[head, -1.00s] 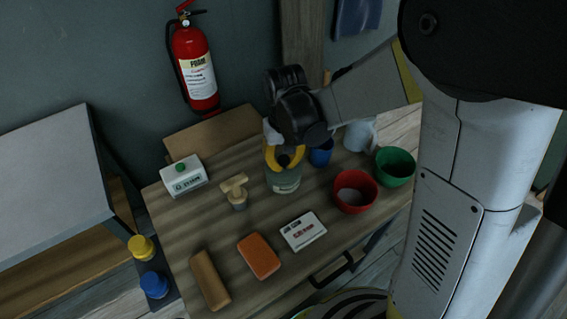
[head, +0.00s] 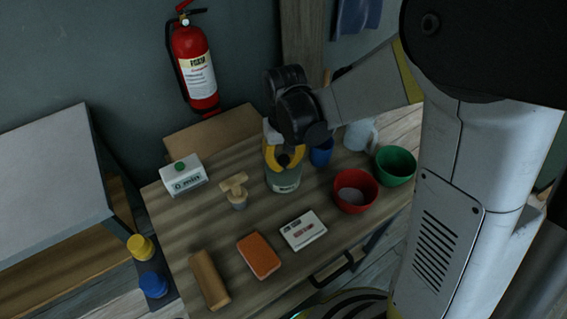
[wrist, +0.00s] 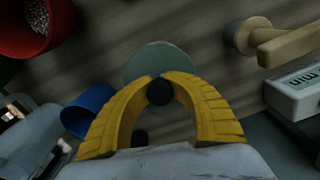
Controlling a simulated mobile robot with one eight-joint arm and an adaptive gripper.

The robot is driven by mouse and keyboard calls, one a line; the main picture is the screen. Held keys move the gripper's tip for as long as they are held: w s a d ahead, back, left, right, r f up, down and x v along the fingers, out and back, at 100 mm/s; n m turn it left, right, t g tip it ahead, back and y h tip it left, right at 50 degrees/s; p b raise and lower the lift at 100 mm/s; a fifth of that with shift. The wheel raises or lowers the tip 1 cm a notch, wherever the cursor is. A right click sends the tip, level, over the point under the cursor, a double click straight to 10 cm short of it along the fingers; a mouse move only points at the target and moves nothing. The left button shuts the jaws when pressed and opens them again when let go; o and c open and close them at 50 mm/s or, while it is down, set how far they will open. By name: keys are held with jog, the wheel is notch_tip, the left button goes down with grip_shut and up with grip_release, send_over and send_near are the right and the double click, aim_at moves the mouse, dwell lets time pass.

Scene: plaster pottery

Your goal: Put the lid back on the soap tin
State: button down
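The soap tin (head: 284,181) appears to be the grey-green cylinder with a pale label, upright on the table. My gripper (head: 285,158) points down right above it, its yellow fingers at the tin's top. In the wrist view the two curved fingertips (wrist: 160,80) close around a small round black knob (wrist: 160,93). A grey-green disc (wrist: 158,56), seemingly the lid, shows just beyond the fingertips. The fingers hide the seam between lid and tin, so I cannot tell whether the lid is seated.
A blue cup (head: 321,152), red bowl (head: 354,205) and green bowl (head: 396,166) stand to the right. A wooden-handled tool (head: 236,190) and white timer (head: 184,178) stand left. A white box (head: 303,231), orange block (head: 259,256) and brown roll (head: 209,279) lie in front.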

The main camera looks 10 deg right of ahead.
jog(key=c, duration=0.8)
grip_release()
jog(key=shift+c, duration=0.2)
jog(key=shift+r+p, duration=2.5)
jog(key=shift+r, duration=1.05)
grip_shut()
